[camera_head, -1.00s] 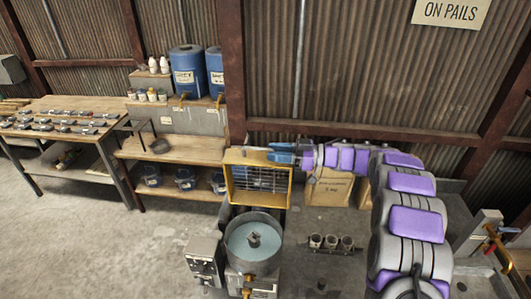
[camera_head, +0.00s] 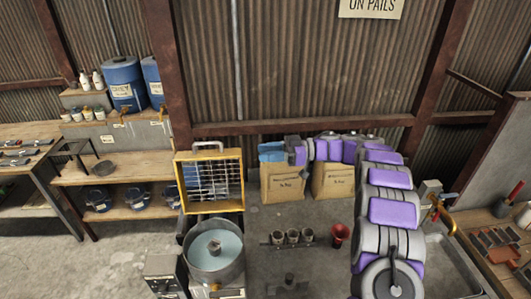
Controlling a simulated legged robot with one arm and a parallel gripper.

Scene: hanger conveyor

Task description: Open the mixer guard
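The mixer guard (camera_head: 239,182), a yellow frame with a wire grid and a grey handle (camera_head: 207,145) on top, stands raised and upright behind the mixer bowl (camera_head: 216,262). The bowl is uncovered and holds pale blue-grey content, with a hub in the middle.
Paper sacks (camera_head: 283,184) stand behind and below my gripper. Several small cups (camera_head: 292,237) and a red funnel-like cup (camera_head: 340,234) are right of the bowl. A control box (camera_head: 165,276) is at the bowl's left. Shelves with blue drums (camera_head: 124,84) stand at the left.

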